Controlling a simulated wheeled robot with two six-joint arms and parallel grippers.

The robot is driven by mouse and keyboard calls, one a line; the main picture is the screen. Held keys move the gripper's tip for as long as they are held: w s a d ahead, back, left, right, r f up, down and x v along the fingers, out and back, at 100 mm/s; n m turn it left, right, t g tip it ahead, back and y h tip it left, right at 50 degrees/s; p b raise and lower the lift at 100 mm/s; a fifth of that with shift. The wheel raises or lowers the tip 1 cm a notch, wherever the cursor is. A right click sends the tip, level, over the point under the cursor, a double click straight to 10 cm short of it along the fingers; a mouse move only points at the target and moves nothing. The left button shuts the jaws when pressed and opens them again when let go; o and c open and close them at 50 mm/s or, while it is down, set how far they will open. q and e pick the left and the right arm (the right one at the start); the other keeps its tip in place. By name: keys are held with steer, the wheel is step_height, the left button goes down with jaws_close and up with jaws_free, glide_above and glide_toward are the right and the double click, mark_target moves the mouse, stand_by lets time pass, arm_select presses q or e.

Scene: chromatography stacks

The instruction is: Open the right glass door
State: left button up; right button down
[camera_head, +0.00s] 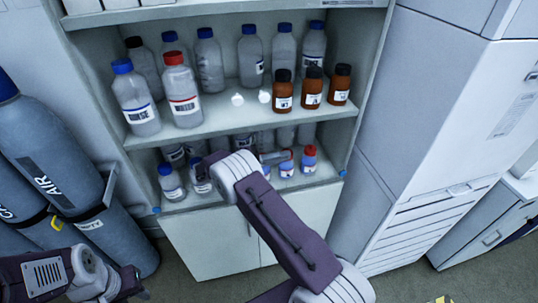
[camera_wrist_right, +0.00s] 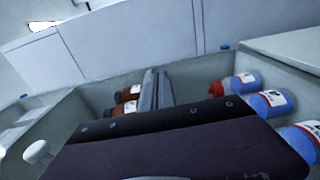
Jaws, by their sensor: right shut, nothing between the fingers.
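The cabinet's glass doors are so clear that their panes hardly show. Two white knobs sit side by side near the cabinet's middle: the left knob (camera_head: 237,99) and the right knob (camera_head: 264,96). With the knobs together, the right glass door (camera_head: 322,117) looks closed.
Clear bottles (camera_head: 208,62) and brown bottles (camera_head: 312,87) stand on the upper shelf (camera_head: 232,122); more stand below. Grey gas cylinders (camera_head: 50,140) are left of the cabinet. A tall white appliance (camera_head: 420,130) stands close on the right. Solid white doors (camera_head: 205,245) are below.

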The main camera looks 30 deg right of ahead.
steer(key=shift+s+d, duration=0.15)
steer(key=shift+d, duration=0.9)
steer(key=shift+s, duration=0.1)
stand_by(1.0)
